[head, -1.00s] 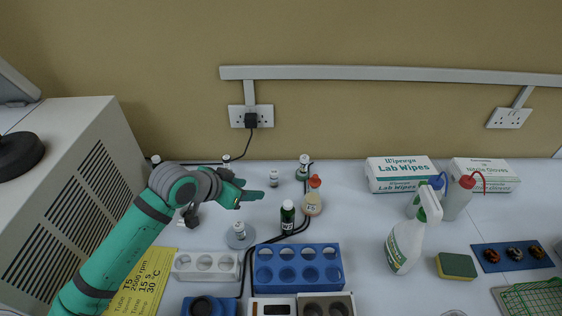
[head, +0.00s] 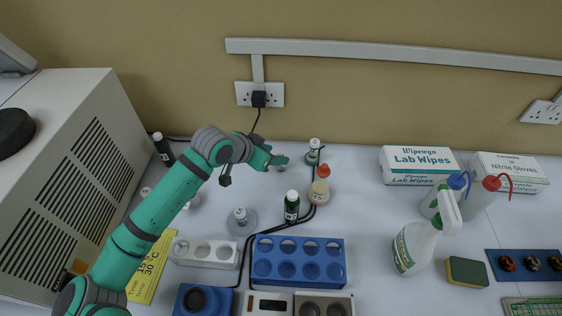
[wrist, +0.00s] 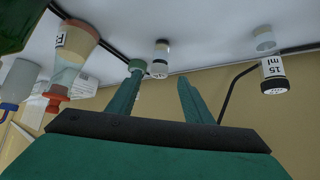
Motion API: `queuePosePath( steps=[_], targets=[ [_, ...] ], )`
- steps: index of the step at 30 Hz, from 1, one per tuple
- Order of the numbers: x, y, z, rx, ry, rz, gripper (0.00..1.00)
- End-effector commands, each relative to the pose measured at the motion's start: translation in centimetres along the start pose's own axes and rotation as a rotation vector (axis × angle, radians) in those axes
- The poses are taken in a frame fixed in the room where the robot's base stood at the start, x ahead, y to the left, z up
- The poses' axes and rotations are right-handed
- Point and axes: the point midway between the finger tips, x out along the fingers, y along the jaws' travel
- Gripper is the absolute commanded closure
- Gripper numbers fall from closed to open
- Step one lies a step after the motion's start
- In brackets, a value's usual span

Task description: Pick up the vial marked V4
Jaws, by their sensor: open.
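My gripper (head: 277,160) is open and empty near the back of the bench. In the wrist view my gripper (wrist: 160,82) has its two fingers apart, with a small clear vial with a pale cap (wrist: 160,60) showing beyond the gap. In the head view a small vial (head: 281,168) is mostly hidden by my gripper. A vial marked 15 ml (wrist: 273,70) shows at right in the wrist view. I cannot read V4 on any.
A red-capped bottle (head: 320,188) stands close right of my gripper. A blue rack (head: 298,280) and a white rack (head: 182,258) lie in front. A large grey machine (head: 75,170) is at left.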

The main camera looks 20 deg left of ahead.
Motion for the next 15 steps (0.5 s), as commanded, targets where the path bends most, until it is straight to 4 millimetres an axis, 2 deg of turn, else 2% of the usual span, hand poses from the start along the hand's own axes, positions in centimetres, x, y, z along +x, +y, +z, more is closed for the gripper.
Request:
queuePosePath(
  steps=[9, 15],
  targets=[
    [4.0, 0.3, 0.2, -0.001, -0.001, 0.002, 0.54],
    [4.8, 0.2, 0.3, 0.0, -0.001, -0.001, 0.54]
  ],
)
